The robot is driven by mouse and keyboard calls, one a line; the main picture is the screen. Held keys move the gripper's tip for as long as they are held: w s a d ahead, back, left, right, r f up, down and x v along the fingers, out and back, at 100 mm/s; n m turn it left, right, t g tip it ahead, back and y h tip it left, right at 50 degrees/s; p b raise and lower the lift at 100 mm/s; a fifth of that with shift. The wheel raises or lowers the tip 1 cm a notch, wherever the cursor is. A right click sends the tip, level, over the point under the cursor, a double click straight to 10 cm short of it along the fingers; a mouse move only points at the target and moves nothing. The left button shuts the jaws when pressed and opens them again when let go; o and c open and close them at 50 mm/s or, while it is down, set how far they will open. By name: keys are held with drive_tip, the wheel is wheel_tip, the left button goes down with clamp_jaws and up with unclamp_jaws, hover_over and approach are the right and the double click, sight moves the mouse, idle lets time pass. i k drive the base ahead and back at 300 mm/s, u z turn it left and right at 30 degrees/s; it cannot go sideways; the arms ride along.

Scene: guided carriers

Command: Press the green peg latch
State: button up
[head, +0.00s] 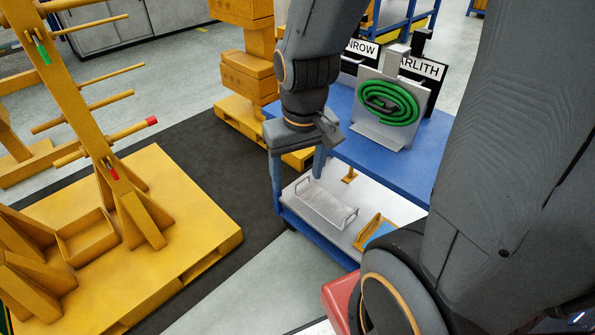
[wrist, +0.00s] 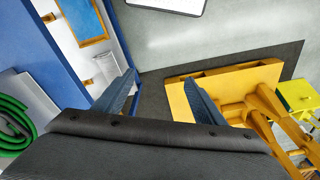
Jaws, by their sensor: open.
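A yellow post (head: 75,100) with several pegs stands on a yellow pallet (head: 190,215) at the left of the head view. A small green latch (head: 43,52) sits on the post near its top. A second, red latch (head: 111,169) sits lower on the post, and one peg has a red tip (head: 151,121). My gripper (head: 298,178) is open and empty, pointing down beside the blue cart, well to the right of the post. Its two fingers show apart in the wrist view (wrist: 160,85). The green latch is not identifiable in the wrist view.
A blue cart (head: 370,145) holds a green coiled hose (head: 388,103) on an upright plate; its lower white shelf holds a grey tray (head: 320,203). Yellow blocks (head: 246,75) stand behind. A dark floor mat (head: 200,165) lies clear between pallet and cart.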

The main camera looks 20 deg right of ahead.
sight(40, 47)
drive_tip(key=u, duration=0.5)
drive_tip(key=k, duration=0.6)
drive_tip(key=u, duration=0.95)
drive_tip(key=i, duration=1.05)
drive_tip(key=z, duration=0.65)
